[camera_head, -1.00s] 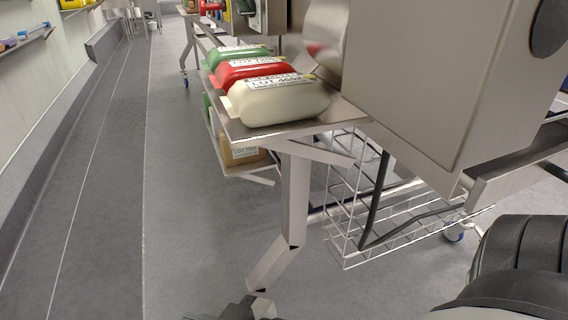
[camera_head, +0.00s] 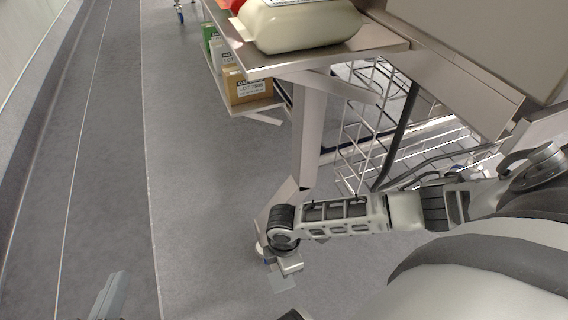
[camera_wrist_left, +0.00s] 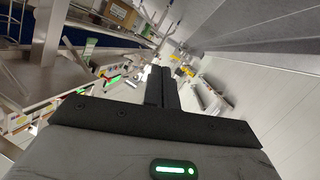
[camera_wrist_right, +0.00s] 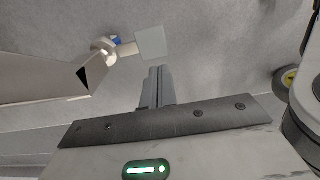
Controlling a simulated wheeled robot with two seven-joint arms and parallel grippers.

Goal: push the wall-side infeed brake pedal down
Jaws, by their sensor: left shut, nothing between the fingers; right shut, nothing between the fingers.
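The brake pedal is a small pale grey plate (camera_head: 282,283) low by the foot of the infeed table leg (camera_head: 306,125). In the right wrist view the plate (camera_wrist_right: 152,43) sits at the end of a short lever beside a blue-marked foot. My right gripper (camera_wrist_right: 156,72) is shut and empty. Its tips appear just below the plate in that view; I cannot tell if they touch. My left gripper (camera_head: 118,279) is shut and empty at the lower left, over the floor. Its closed fingers also show in the left wrist view (camera_wrist_left: 160,72).
A cream packet (camera_head: 300,25) lies on the table (camera_head: 365,42) above. Cartons (camera_head: 247,88) stand on a lower shelf. A wire basket (camera_head: 365,150) hangs right of the leg. My right arm crosses in front of it. The floor left of the leg is clear.

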